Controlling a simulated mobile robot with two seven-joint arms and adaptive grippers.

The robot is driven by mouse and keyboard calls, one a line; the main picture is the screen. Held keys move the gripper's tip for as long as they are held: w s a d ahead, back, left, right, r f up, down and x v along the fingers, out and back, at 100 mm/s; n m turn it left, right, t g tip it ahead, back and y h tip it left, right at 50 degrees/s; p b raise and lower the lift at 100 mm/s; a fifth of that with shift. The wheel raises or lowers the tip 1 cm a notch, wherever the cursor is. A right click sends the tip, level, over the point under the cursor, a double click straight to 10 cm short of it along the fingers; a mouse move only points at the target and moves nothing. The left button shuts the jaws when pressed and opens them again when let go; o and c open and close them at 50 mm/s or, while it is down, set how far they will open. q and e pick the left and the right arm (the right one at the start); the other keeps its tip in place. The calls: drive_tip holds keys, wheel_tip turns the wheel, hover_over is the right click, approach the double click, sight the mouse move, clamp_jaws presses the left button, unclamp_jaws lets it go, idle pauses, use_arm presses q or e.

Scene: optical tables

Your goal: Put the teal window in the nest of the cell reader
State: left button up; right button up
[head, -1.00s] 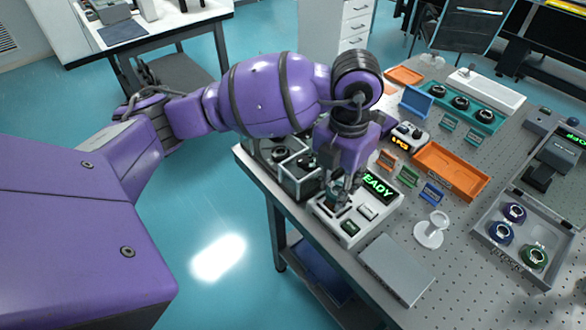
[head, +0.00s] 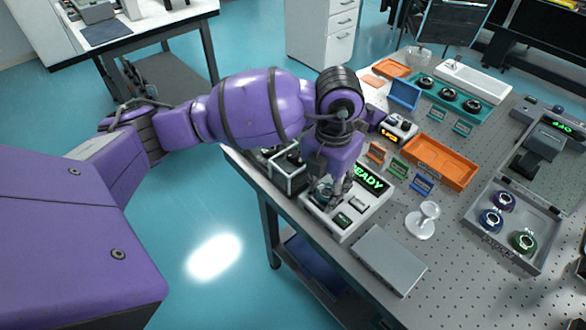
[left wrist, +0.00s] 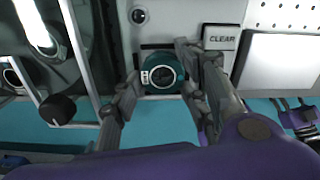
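The teal window (left wrist: 162,73) is a small teal piece with a round dark lens and a white label at its left. The white cell reader (head: 348,226) has a green READY display (head: 368,178) and buttons, one marked CLEAR (left wrist: 219,39). In the head view my left gripper (head: 330,190) is low over the reader's left part. The gripper hides most of the nest, so I cannot tell whether the window is fully seated. My right gripper is out of view.
A grey flat box (head: 388,260) lies in front of the reader. A white stand (head: 421,220), an orange tray (head: 440,162) and small coloured holders stand to the right. A grey tray (head: 500,252) holds several round pieces.

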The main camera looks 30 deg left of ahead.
sight(325, 191)
use_arm(q)
drive_tip(key=shift+o, duration=0.2)
drive_tip(key=shift+f, duration=0.3)
drive_tip(key=shift+r, duration=0.4)
wheel_tip(325, 191, up, 12)
drive_tip(key=shift+r+p, duration=0.2)
drive_tip(key=shift+p, duration=0.15)
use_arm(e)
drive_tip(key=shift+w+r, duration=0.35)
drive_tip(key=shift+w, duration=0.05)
